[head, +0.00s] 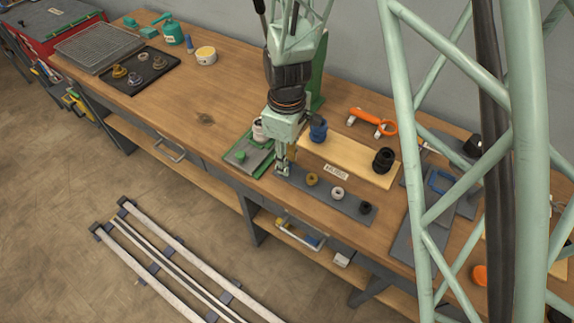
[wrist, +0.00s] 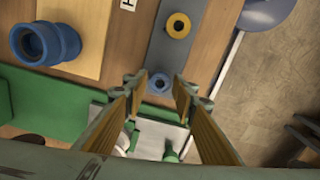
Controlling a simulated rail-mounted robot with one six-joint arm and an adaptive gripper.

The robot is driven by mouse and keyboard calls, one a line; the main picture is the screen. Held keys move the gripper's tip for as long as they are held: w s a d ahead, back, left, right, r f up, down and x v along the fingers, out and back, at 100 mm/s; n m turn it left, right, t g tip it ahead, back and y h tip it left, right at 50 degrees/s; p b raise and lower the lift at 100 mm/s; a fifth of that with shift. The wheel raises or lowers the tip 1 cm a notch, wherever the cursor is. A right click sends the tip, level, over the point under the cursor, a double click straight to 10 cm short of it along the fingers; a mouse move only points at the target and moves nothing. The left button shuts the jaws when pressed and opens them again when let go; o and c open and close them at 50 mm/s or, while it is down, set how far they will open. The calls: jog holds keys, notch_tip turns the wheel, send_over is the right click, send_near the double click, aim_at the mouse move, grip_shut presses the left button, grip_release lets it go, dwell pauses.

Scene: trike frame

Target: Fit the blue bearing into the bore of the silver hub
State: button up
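The blue bearing (wrist: 160,83) is a small ring lying on a dark grey strip (wrist: 165,52) in the wrist view. In the head view my gripper hides it. My gripper (wrist: 161,88) is open and points down over this end of the strip. The bearing shows between its fingertips, and I cannot tell whether they are down around it. A pale, silvery round part (head: 258,130) stands behind my gripper, partly hidden. It may be the silver hub, and its bore cannot be seen.
A yellow (head: 311,179), a white (head: 338,193) and a black bearing (head: 365,208) lie along the strip. A blue hub (head: 318,128) and a black hub (head: 384,160) stand on a wooden board (head: 350,160). A green fixture (head: 247,158) is close left of my gripper.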

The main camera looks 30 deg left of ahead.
jog(key=c, duration=0.5)
jog(key=shift+r, duration=0.15)
jog(key=shift+r, duration=1.65)
jog(key=s+d, duration=0.3)
jog(key=s, duration=0.1)
jog(key=s+d+r, duration=0.1)
jog(key=s+d, duration=0.2)
jog(key=s, duration=0.2)
jog(key=s+d, duration=0.2)
jog(key=s, duration=0.2)
jog(key=shift+s+d+r, duration=0.15)
jog(key=shift+d+r, duration=0.2)
jog(key=shift+d, duration=0.05)
